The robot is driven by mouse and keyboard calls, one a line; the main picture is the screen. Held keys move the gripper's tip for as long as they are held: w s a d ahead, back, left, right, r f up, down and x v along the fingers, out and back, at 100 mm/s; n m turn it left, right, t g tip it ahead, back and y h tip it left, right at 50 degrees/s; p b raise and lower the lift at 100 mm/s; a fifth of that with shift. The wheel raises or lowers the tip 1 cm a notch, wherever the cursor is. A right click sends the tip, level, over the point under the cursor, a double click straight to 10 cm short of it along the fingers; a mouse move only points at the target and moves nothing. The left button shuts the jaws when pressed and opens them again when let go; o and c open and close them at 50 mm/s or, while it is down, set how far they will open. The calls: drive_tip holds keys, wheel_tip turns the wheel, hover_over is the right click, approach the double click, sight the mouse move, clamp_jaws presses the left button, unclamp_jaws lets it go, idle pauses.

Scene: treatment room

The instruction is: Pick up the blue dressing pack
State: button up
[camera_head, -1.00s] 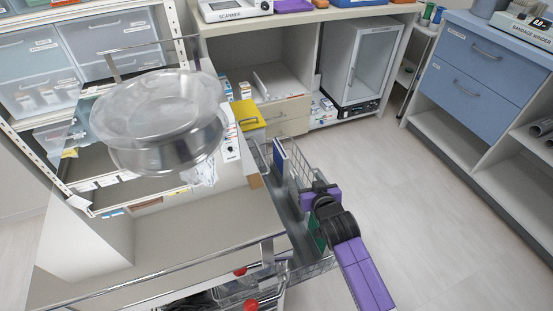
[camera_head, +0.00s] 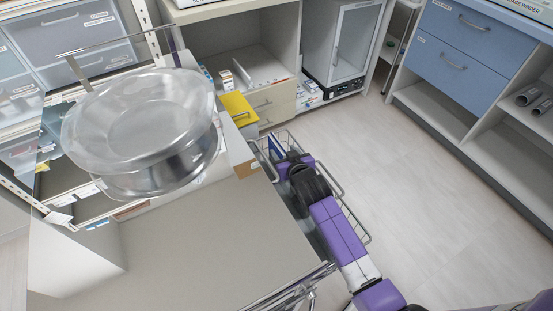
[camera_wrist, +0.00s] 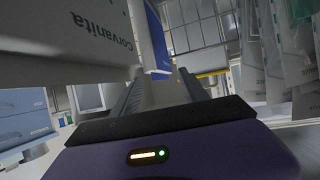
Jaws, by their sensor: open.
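The blue dressing pack (camera_head: 274,149) stands on edge in the wire basket (camera_head: 345,215) on the side of the trolley, partly hidden by my arm in the head view. In the wrist view a blue face with a white edge (camera_wrist: 157,38) shows just beyond my fingertips, right of a large pale box-like surface lettered "corvanita" (camera_wrist: 75,40). My gripper (camera_wrist: 160,75) is open, with its two dark fingers pointing toward the blue face. Nothing is clearly held between them. In the head view the gripper (camera_head: 285,160) is down at the basket, its fingertips hidden.
A clear bowl over a steel bowl (camera_head: 145,135) stands on the trolley top (camera_head: 200,245). In the wrist view, wire bars (camera_wrist: 200,28) and pale hanging packets (camera_wrist: 290,60) are close on the right. Floor right of the basket is clear.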

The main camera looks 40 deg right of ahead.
sight(280, 147)
drive_tip(key=shift+b+x, duration=0.4)
drive_tip(key=shift+x, duration=1.95)
drive_tip(key=shift+r, duration=0.1)
clamp_jaws()
